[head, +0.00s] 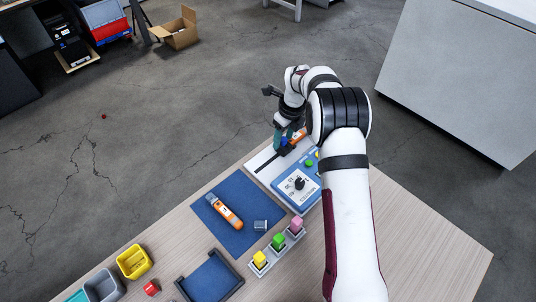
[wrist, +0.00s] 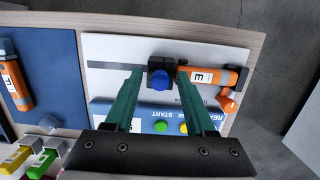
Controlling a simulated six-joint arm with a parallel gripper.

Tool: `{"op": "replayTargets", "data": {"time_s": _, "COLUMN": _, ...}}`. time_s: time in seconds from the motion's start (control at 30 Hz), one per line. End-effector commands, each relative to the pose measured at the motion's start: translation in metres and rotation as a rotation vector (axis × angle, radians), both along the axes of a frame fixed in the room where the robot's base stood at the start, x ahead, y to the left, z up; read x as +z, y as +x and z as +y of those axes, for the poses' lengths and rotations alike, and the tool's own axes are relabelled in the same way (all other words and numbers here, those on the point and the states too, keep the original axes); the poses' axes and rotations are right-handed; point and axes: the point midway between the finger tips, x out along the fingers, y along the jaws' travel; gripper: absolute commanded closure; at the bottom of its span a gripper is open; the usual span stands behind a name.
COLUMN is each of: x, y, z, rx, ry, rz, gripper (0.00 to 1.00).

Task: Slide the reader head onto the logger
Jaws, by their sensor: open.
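The reader head (wrist: 160,78) is a dark block with a round blue knob, standing on a dark slot in a white board. An orange logger (wrist: 207,76) with a white letter label lies just right of it, in line with the slot; in the head view the logger (head: 298,136) is partly hidden by my arm. My gripper (wrist: 160,72) is open, with one teal finger on each side of the reader head. The right finger stands between the head and the logger. I cannot tell whether the fingers touch the head.
A blue panel (head: 299,189) with buttons and a dark knob adjoins the board. A blue mat (head: 240,239) holds another orange logger (head: 223,211) and a small clear-grey piece (head: 260,225). A rack with yellow, green and pink blocks (head: 278,241) and small bins (head: 134,262) stand nearer.

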Motion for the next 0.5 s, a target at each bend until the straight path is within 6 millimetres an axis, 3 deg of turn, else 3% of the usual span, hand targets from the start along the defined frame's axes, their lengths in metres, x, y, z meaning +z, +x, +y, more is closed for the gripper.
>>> {"op": "replayTargets", "data": {"time_s": 0.5, "x": 0.050, "y": 0.000, "z": 0.000, "rx": 0.001, "ry": -0.001, "rz": -0.002, "gripper": 0.45}}
